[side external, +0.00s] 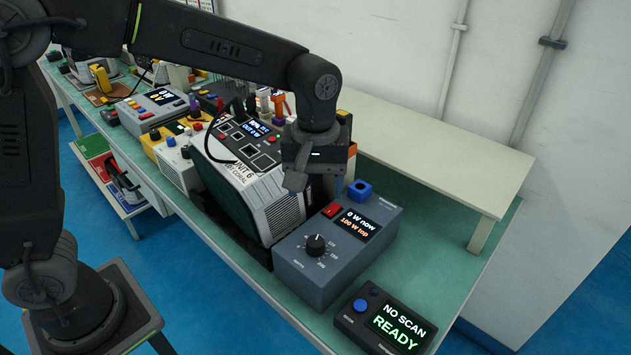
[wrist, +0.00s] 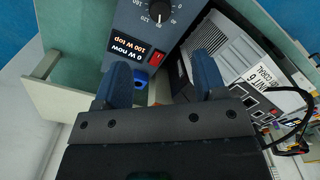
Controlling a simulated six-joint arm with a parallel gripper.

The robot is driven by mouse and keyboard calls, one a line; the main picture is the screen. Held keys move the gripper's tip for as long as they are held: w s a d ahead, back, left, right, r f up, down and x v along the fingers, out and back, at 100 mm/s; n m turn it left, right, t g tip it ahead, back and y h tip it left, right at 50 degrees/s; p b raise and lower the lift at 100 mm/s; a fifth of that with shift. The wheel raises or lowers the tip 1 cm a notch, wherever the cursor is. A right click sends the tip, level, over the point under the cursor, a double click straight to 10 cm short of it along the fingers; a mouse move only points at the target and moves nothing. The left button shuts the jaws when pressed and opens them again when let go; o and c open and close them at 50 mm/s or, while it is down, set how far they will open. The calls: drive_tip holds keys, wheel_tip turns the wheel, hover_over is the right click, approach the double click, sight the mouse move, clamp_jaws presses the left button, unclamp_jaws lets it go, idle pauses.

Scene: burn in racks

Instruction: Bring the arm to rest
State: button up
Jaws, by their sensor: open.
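My gripper (wrist: 161,80) is open and empty in the wrist view, its two blue-grey fingers apart. In the side view my gripper's body hangs over the bench beside the tilted white unit marked UNIT 6 (side external: 238,172), and its fingertips are hard to make out there. A blue-grey load box (side external: 322,266) stands to the right of that unit, with a dial, a red switch and a display reading 0 W now, 100 W top. It also shows in the wrist view (wrist: 128,20). A small blue socket block (side external: 360,191) sits behind the load box.
A black scanner box (side external: 385,322) reading NO SCAN, READY is at the bench's front right. A grey instrument (side external: 155,105) and several other devices crowd the bench to the left. A raised pale shelf (side external: 430,150) runs along the wall and looks bare on the right.

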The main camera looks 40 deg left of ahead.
drive_tip(key=s+a+r+m+t, duration=0.2)
drive_tip(key=s+a+m, duration=0.2)
drive_tip(key=s+a, duration=0.2)
drive_tip(key=s+a+r+m+t, duration=0.3)
drive_tip(key=s+a, duration=0.3)
drive_tip(key=s, duration=0.5)
drive_tip(key=shift+s+r+m+t, duration=0.2)
drive_tip(key=shift+r+m+t, duration=0.1)
drive_tip(key=shift+m, duration=0.1)
